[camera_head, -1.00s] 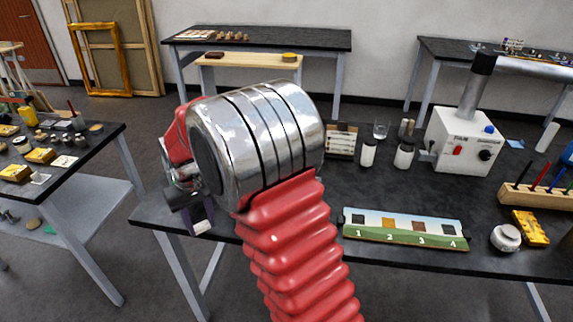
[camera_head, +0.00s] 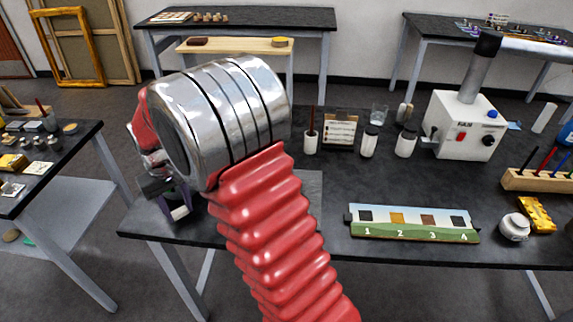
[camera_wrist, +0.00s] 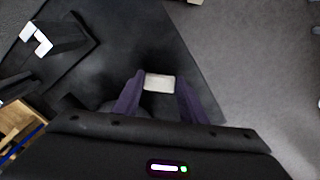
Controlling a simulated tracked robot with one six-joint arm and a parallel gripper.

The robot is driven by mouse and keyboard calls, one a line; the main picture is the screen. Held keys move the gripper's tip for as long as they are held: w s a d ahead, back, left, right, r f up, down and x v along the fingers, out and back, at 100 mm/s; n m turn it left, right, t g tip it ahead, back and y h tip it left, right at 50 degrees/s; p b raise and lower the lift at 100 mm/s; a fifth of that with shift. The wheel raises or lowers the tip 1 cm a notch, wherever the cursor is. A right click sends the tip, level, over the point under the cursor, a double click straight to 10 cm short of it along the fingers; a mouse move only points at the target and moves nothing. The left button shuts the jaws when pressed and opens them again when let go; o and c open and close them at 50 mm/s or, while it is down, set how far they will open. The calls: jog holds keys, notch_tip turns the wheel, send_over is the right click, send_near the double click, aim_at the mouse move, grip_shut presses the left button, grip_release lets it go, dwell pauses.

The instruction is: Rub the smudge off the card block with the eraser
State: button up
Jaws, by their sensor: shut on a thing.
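My gripper (camera_head: 177,210) is shut on a small white eraser (camera_head: 179,213), near the left end of the dark bench. In the wrist view the eraser (camera_wrist: 159,83) sits between the two purple fingers of my gripper (camera_wrist: 160,86), with dark bench top beyond it. A cream card with dark lines (camera_head: 341,131) stands upright at the back of the bench, right of my arm. It may be the card block; I cannot make out a smudge on it. My gripper is well to its left and nearer the front. My arm hides part of the bench.
A numbered strip (camera_head: 412,224) lies along the bench's front edge. A black object with white parts (camera_wrist: 50,40) shows at upper left in the wrist view. Floor lies beyond the bench edge.

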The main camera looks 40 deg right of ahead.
jog(key=shift+d, duration=0.3)
